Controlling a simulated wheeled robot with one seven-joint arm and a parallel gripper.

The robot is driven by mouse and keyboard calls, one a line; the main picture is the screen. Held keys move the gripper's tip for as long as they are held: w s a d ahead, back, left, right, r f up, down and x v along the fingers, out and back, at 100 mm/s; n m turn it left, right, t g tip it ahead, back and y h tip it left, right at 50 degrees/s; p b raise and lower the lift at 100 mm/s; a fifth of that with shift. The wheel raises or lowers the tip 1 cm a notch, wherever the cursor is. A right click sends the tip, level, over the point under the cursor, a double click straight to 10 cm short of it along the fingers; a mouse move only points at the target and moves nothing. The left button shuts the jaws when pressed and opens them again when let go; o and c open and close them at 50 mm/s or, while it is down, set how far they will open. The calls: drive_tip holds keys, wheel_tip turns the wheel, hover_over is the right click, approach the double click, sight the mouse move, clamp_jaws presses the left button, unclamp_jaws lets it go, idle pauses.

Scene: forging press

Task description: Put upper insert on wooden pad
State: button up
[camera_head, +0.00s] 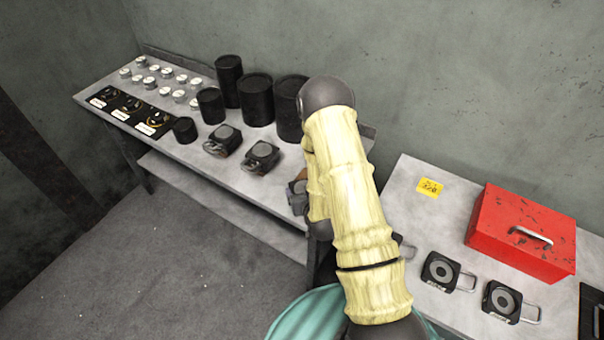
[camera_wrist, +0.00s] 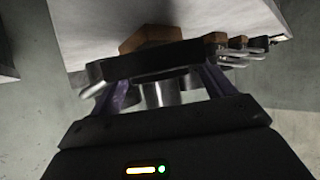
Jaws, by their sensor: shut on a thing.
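My gripper (camera_wrist: 160,80) is shut on a dark, plate-like upper insert (camera_wrist: 142,62) with a pale metal cylinder beneath it, between the two purplish fingers. A brown wooden pad (camera_wrist: 150,33) shows just beyond the insert in the wrist view, on the grey tabletop. The insert hides part of the pad, and I cannot tell whether they touch. In the head view, the held insert (camera_head: 297,196) is a small dark shape at the right end of the long table, and my arm covers most of the gripper and the pad.
Two dark inserts (camera_head: 223,138) (camera_head: 262,156) sit on the long table (camera_head: 225,175). The right table holds a red toolbox (camera_head: 520,232), a yellow note (camera_head: 429,187) and ring-faced dies (camera_head: 441,271) with handles.

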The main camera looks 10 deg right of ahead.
drive_tip(key=shift+a+r, duration=0.1)
drive_tip(key=shift+r, duration=0.1)
drive_tip(key=shift+w, duration=0.1)
drive_tip(key=shift+w+d, duration=0.25)
drive_tip(key=w+d, duration=0.1)
drive_tip(key=w+d+m+h+b, duration=0.1)
drive_tip(key=w+d+m+h, duration=0.1)
drive_tip(key=shift+w+r+b, duration=0.15)
drive_tip(key=shift+r+b, duration=0.15)
drive_tip(key=shift+b, duration=0.1)
drive_tip(key=w+r+m+h+b, duration=0.1)
drive_tip(key=w+d+r+m+h, duration=0.1)
drive_tip(key=shift+w+d+r+m+g+h+b, duration=0.15)
drive_tip(key=shift+d+r+m+g+h+b, duration=0.15)
drive_tip(key=shift+r+g+h+b, duration=0.1)
drive_tip(key=shift+w+d+r+m+h, duration=0.1)
drive_tip(key=shift+w+r+m+h, duration=0.15)
drive_tip(key=shift+m+h, duration=0.05)
drive_tip(key=w+a+r+m+g+h+b, duration=0.2)
drive_tip(key=a+r+m+h+b, duration=0.1)
drive_tip(key=a+r, duration=0.1)
drive_tip(key=shift+a+r+m+g, duration=0.2)
drive_tip(key=shift+a+m+g, duration=0.15)
drive_tip(key=shift+a, duration=0.55)
